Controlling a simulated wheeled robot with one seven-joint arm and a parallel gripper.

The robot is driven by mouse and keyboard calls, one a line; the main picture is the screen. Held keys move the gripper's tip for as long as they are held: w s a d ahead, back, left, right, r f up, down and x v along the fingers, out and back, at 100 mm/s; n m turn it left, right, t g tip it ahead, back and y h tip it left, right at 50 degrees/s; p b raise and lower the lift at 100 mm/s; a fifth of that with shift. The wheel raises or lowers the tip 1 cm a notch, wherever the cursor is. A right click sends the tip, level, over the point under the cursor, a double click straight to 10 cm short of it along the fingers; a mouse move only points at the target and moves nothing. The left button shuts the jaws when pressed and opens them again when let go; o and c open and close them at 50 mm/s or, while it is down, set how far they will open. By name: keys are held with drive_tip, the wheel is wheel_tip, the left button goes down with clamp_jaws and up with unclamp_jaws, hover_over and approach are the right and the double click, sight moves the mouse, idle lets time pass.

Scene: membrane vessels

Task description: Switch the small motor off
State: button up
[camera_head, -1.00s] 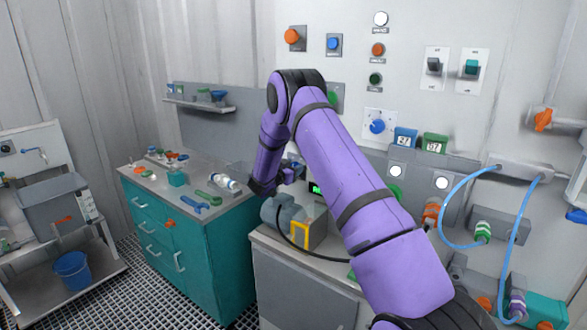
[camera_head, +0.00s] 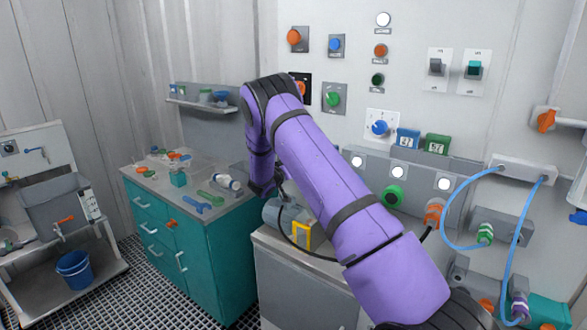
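The small motor is probably the grey-blue cylindrical body (camera_head: 280,214) on the grey cabinet top, with a yellow frame (camera_head: 302,235) at its right end and a dark cable beside it. My purple arm reaches over the cabinet, and its wrist hangs down behind the motor. My gripper is mostly hidden behind the arm and close to the motor's upper side, so its fingers cannot be made out. I cannot tell which switch belongs to the motor. On the wall are a grey rocker switch (camera_head: 436,67) and a teal one (camera_head: 474,69).
The wall carries an orange knob (camera_head: 294,39), a green knob (camera_head: 333,98) and a blue dial (camera_head: 380,128). Blue hoses (camera_head: 446,205) loop at the right. A teal cabinet (camera_head: 190,240) with tools on top stands left. A blue bucket (camera_head: 73,268) sits at far left.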

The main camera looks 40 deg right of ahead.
drive_tip(key=shift+f, duration=0.1)
idle(0.4)
drive_tip(key=o, duration=0.9)
drive_tip(key=shift+a, duration=0.1)
drive_tip(key=v, duration=1)
drive_tip(key=shift+s+a, duration=0.15)
drive_tip(key=shift+a, duration=0.15)
